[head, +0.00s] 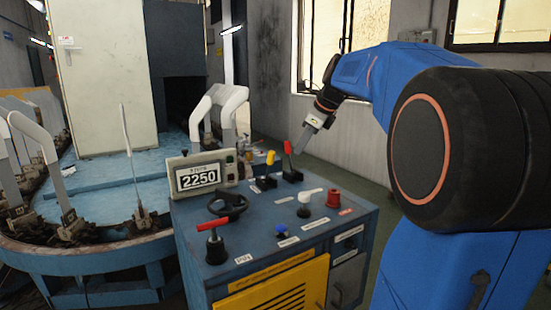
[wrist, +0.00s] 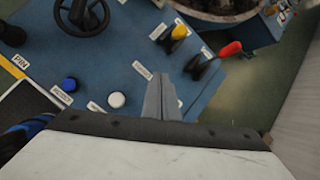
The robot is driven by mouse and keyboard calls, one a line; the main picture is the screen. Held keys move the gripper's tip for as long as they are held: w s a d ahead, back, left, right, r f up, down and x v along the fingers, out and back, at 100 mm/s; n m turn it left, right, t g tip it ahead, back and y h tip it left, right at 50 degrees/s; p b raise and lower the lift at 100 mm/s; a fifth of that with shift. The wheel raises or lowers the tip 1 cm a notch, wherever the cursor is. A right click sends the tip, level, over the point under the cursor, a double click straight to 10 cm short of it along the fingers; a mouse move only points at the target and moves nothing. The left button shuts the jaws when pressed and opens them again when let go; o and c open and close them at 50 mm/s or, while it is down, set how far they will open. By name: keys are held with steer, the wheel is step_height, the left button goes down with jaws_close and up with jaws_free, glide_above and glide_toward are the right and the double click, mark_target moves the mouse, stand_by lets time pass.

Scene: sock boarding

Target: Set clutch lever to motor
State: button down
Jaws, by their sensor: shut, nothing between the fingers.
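The console (head: 245,225) carries two hand levers near its back right corner. One has a red grip (head: 288,147) and the other a yellow grip (head: 270,157); both stand up from black slotted bases. I cannot read their labels, so I cannot tell which is the clutch lever. In the wrist view the red grip (wrist: 230,49) is right of the fingers and the yellow grip (wrist: 179,32) is above them. My gripper (head: 304,148) is shut and empty, just right of the red lever in the head view, apart from it. The fingers also show in the wrist view (wrist: 160,82).
The console also holds a display reading 2250 (head: 198,176), a black handwheel (head: 228,205), a red T-handle (head: 213,226), a white-handled control (head: 310,194), a blue button (head: 282,229) and a red button (head: 333,197). A blue machine with upright forms (head: 215,108) stands behind.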

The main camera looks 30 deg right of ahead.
steer(key=shift+w+d+r+m, duration=0.5)
steer(key=shift+w+d+m, duration=0.15)
steer(key=shift+d+m, duration=0.2)
glide_toward(269, 167)
steer(key=shift+w+d+f, duration=0.1)
steer(key=shift+d+f, duration=0.15)
steer(key=shift+f, duration=0.55)
steer(key=shift+w+d+f, duration=0.1)
steer(key=shift+d+f, duration=0.15)
steer(key=shift+f, duration=0.5)
